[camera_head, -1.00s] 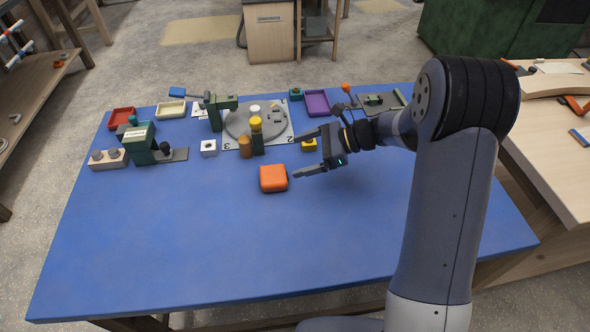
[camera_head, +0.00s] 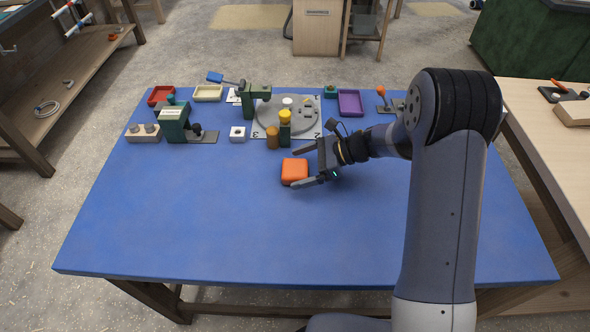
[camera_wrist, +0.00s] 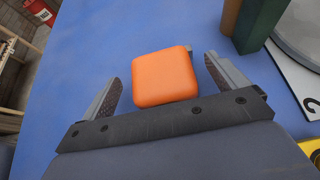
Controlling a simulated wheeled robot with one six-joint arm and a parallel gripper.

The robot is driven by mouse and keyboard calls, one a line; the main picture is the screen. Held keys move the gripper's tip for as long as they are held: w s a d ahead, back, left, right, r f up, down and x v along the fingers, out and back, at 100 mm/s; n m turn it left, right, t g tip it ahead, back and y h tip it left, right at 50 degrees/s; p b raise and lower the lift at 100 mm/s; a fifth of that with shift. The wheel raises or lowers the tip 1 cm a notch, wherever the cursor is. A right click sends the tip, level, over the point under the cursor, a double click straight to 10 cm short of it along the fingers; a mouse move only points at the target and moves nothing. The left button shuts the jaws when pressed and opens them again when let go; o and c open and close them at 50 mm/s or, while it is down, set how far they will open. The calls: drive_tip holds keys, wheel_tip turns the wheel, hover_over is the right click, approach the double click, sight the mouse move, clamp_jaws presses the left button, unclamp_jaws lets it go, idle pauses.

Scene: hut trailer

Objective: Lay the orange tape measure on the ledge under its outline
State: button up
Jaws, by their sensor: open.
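The orange tape measure (camera_head: 294,171) lies on the blue table, a rounded square block. In the wrist view the tape measure (camera_wrist: 164,77) sits between and slightly ahead of the two fingers. My gripper (camera_head: 308,166) is open, its fingers reaching toward the tape measure from the right. I cannot make out the ledge or the outline in these views.
Brown and dark green cylinders and blocks (camera_head: 273,138) stand just behind the tape measure, near a grey round plate (camera_head: 262,114). Green fixtures (camera_head: 174,122), a white block (camera_head: 237,134) and small trays (camera_head: 350,103) line the back. The blue table's front (camera_head: 240,235) is clear.

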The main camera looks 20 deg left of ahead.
drive_tip(key=shift+x, duration=1.15)
drive_tip(key=shift+c, duration=0.4)
drive_tip(key=shift+r, duration=0.15)
drive_tip(key=c, duration=1.2)
